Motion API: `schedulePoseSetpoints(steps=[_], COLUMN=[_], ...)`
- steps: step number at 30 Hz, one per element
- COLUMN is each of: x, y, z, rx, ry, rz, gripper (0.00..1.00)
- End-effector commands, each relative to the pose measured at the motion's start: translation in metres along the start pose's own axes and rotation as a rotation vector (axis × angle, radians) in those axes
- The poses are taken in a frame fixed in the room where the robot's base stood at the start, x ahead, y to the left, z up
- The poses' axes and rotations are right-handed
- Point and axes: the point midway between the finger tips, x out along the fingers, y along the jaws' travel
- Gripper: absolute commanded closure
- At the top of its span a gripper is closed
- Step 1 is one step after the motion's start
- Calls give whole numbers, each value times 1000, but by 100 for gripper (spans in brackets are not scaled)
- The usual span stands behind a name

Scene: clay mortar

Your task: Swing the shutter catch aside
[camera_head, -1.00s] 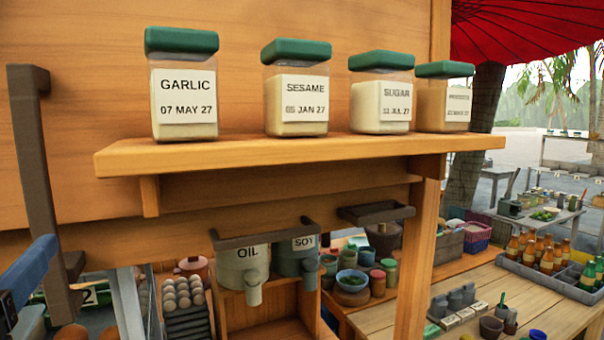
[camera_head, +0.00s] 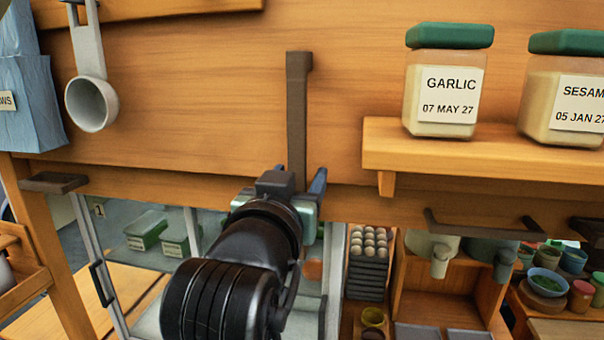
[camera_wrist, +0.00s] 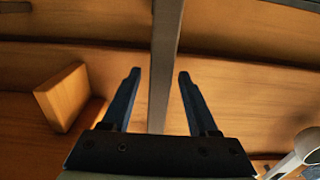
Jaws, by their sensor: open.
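The shutter catch looks like a long dark brown bar (camera_head: 299,110) hanging upright against the wooden panel. Its top end has a short bent piece, and its lower part is hidden behind my gripper (camera_head: 300,183). In the wrist view the bar (camera_wrist: 166,50) runs down between the two blue fingers of my gripper (camera_wrist: 160,75). The fingers are open, one on each side of the bar, with a gap visible on both sides. I cannot tell how deep the bar sits between them.
A shelf (camera_head: 385,150) with a garlic jar (camera_head: 443,90) and a sesame jar (camera_head: 565,95) juts out at the right. A ladle (camera_head: 92,100) hangs at the left. A glass case and egg trays (camera_head: 368,270) stand below. The panel beside the bar is bare.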

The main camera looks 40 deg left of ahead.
Motion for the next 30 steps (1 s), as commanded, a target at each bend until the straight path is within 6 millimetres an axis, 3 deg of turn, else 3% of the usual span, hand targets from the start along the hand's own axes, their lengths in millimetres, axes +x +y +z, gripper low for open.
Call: schedulePoseSetpoints(steps=[4, 12, 14, 30], x=[0, 0, 0, 0], y=[0, 0, 0, 0], z=[0, 0, 0, 0], rx=[0, 0, 0, 0], ry=[0, 0, 0, 0], rz=[0, 0, 0, 0], gripper=[44, 92, 100, 100])
